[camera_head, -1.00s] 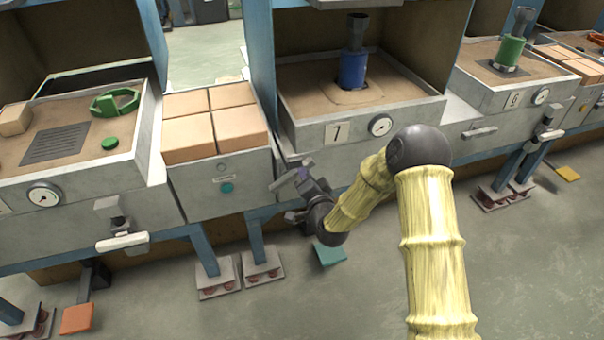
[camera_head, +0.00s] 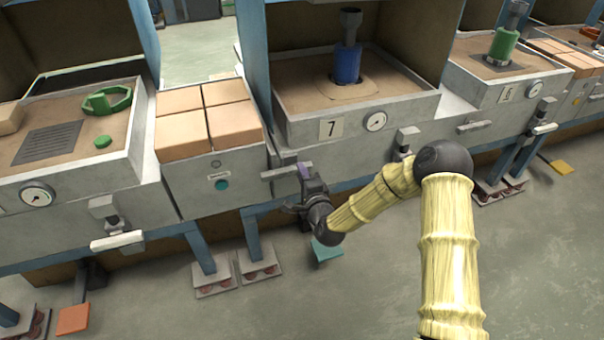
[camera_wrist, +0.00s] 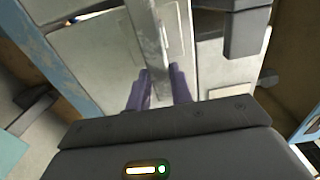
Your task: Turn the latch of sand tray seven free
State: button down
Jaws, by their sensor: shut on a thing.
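Sand tray seven (camera_head: 288,133) is a grey box of brown sand with a plate marked 7 (camera_head: 331,128) on its front. A pale grey latch bar (camera_head: 275,174) lies low at its left front corner, nearly level with a slight slant. My gripper (camera_head: 304,172) is shut on the right part of the bar. In the wrist view, the purple fingers of my gripper (camera_wrist: 156,88) stand on either side of the grey bar (camera_wrist: 147,40). The fingers hide part of the bar and its pivot is not clear.
A blue cylinder (camera_head: 347,66) stands in tray seven's sand, with a dial (camera_head: 375,121) on the front. Stacked tan blocks (camera_head: 232,128) are at left. The floor in front (camera_head: 380,285) is clear.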

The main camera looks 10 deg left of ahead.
jog(key=c, duration=1.2)
grip_release()
jog(key=shift+c, duration=0.2)
jog(key=p+v, duration=0.3)
jog(key=v, duration=1.4)
jog(key=shift+s, duration=0.2)
